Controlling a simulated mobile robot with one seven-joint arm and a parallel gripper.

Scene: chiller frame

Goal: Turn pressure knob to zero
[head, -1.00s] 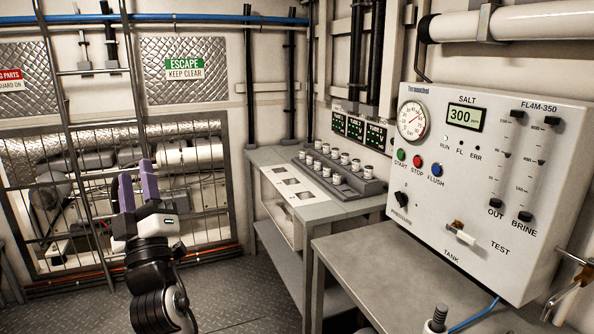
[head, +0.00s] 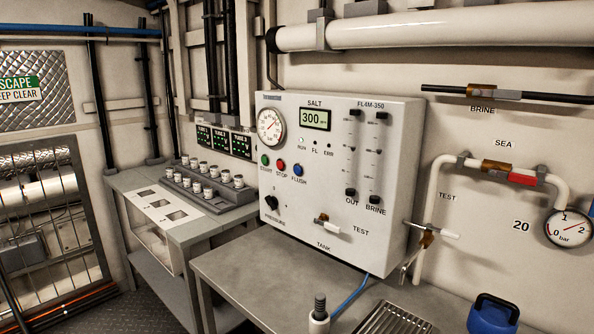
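The pressure knob (head: 271,203) is a small black knob at the lower left of the white control panel (head: 300,230), above its "PRESSURE" label. Its exact setting is too small to read. The round pressure gauge (head: 271,127) sits at the panel's upper left. Its red needle points up and to the right. The green, red and blue buttons are between gauge and knob. My gripper is outside the head view now, so its place relative to the knob does not show.
A grey bench (head: 250,275) stands below the panel, with a probe (head: 319,312), a drain grate (head: 395,318) and a blue item (head: 492,314) on it. A side table (head: 190,225) holds several small jars. A valve handle (head: 437,231) sticks out by the panel's right edge.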

